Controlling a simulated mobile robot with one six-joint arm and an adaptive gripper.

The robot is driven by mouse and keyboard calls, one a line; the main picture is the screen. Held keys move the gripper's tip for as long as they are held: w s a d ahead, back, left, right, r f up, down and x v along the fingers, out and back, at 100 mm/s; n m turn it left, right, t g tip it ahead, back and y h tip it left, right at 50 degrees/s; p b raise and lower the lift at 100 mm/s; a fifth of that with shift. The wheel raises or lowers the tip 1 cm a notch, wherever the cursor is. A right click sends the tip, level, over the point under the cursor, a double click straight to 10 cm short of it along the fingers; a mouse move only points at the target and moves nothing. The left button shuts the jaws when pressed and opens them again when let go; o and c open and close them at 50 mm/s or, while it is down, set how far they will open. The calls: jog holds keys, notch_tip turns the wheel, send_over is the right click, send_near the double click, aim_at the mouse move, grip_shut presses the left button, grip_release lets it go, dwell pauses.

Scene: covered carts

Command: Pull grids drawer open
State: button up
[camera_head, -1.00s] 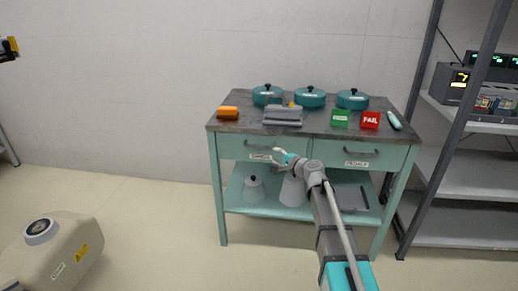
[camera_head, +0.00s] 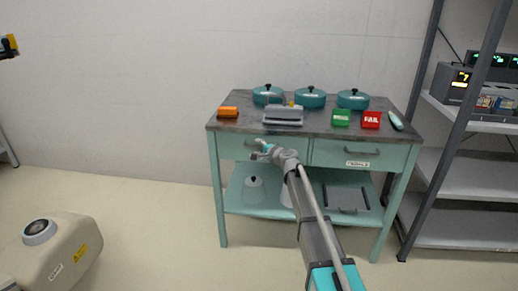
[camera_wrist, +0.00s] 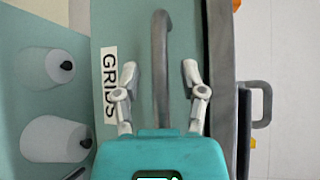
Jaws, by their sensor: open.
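The grids drawer (camera_head: 230,148) is the left drawer of the teal cart and looks closed. In the wrist view its teal front (camera_wrist: 178,25) carries a white GRIDS label (camera_wrist: 110,85) and a grey bar handle (camera_wrist: 160,45). My gripper (camera_head: 260,149) is at this drawer's front and hides its label and most of its handle in the head view. In the wrist view my gripper (camera_wrist: 160,72) is open, with one finger on each side of the handle. Gaps show between both fingers and the bar.
Teal pots (camera_head: 310,97), a grey device (camera_head: 283,116), an orange item (camera_head: 228,112) and green and red boxes (camera_head: 371,120) stand on the cart top (camera_head: 245,127). The right drawer (camera_head: 330,153) looks closed. White containers (camera_wrist: 52,138) stand on the lower shelf. A shelf rack (camera_head: 470,180) stands at right.

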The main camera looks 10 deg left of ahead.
grip_shut()
dwell(0.3)
